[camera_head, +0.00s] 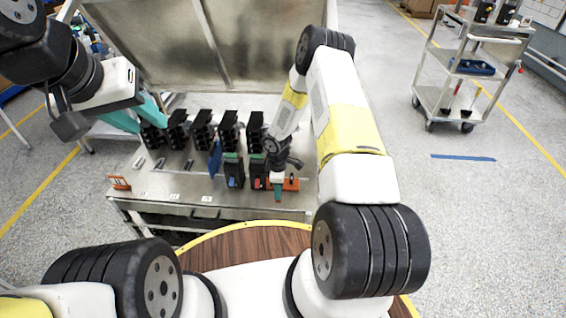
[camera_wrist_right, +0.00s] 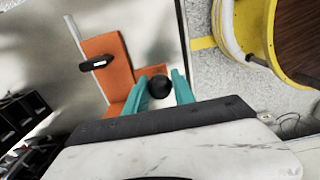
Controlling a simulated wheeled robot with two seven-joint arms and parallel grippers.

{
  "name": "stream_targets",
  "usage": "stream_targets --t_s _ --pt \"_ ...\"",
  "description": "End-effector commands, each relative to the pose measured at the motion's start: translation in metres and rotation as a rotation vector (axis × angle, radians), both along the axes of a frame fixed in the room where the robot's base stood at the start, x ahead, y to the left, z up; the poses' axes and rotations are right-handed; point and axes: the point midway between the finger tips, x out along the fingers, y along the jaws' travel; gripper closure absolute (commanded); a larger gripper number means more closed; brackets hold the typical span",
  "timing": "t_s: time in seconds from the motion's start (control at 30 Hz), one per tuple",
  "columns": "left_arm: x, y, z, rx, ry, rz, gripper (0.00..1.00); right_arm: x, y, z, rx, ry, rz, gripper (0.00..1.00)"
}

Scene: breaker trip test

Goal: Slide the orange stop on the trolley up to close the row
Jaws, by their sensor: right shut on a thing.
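The orange stop (camera_head: 291,184) lies at the right end of the trolley's metal top (camera_head: 190,190), just right of two black breakers. One breaker has a blue mark (camera_head: 234,174) and the other a red mark (camera_head: 258,174). In the right wrist view the orange stop (camera_wrist_right: 110,62) shows a black knob (camera_wrist_right: 160,86) between the teal fingers. My right gripper (camera_head: 278,190) is shut on this knob; in the wrist view its fingertips (camera_wrist_right: 162,84) flank it. My left gripper (camera_head: 138,116) is raised over the trolley's left side, its teal fingers apart and empty.
Several black units (camera_head: 203,130) stand in a row at the back of the trolley, before a tall metal panel (camera_head: 225,45). A blue piece (camera_head: 214,158) leans near them. A second cart (camera_head: 470,70) stands far right. The trolley's front left top is mostly clear.

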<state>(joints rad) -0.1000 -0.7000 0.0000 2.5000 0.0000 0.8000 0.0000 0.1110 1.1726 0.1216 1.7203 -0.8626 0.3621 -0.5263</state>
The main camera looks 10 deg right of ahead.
Motion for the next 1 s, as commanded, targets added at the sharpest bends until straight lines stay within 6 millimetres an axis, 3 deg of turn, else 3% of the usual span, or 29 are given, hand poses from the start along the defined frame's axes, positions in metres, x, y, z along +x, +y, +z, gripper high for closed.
stream_targets --t_s 1.0 --pt "0.0 0.0 0.0 0.0 0.0 0.0 0.64 0.016 0.051 0.001 0.004 -0.005 0.002 1.0"
